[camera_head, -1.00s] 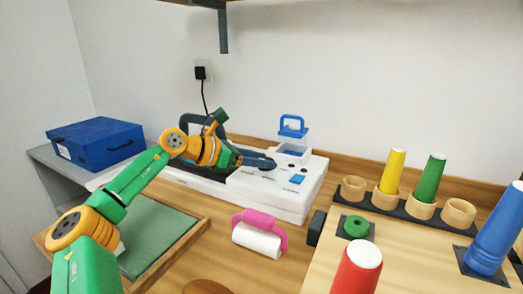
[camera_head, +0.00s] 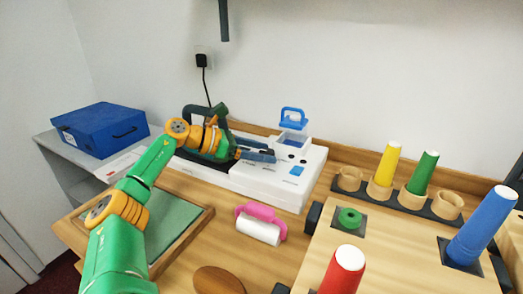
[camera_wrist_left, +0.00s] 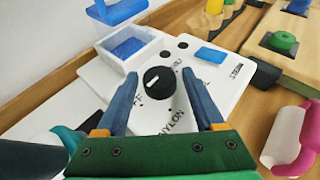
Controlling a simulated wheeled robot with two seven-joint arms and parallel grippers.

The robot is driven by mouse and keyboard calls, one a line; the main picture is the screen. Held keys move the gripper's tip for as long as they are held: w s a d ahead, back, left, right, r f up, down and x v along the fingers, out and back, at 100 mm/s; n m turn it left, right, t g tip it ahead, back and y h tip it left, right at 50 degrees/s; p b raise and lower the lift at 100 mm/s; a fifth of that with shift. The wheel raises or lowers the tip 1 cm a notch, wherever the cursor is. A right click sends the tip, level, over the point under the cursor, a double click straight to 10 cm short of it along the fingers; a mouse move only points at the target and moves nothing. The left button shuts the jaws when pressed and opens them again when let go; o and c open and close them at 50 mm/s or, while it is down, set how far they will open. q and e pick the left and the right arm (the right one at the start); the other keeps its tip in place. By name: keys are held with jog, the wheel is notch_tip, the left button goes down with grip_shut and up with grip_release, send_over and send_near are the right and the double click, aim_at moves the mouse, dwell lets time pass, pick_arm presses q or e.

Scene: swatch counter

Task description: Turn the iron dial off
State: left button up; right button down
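My left gripper (camera_wrist_left: 160,75) is open, with one finger on each side of the dial and visible gaps between. In the head view, the left gripper (camera_head: 272,155) is over the white station (camera_head: 270,188) and covers the dial. My right gripper is not in view.
A blue-handled box (camera_head: 292,138) stands behind the dial on the station. A pink-handled roller (camera_head: 260,230) lies in front. A wooden rack with yellow and green cones (camera_head: 422,174) is at right. A blue case (camera_head: 100,134) sits at the far left.

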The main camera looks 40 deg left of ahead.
pick_arm(q)
jog(key=shift+o, duration=0.2)
jog(key=shift+s+a, duration=0.1)
jog(key=b+v, duration=0.4)
jog(key=v, duration=0.2)
jog(key=shift+s+a+f, duration=0.1)
jog(key=shift+f, duration=0.05)
jog(key=shift+s+r, duration=0.25)
jog(key=shift+r, duration=0.1)
jog(key=shift+a, duration=0.1)
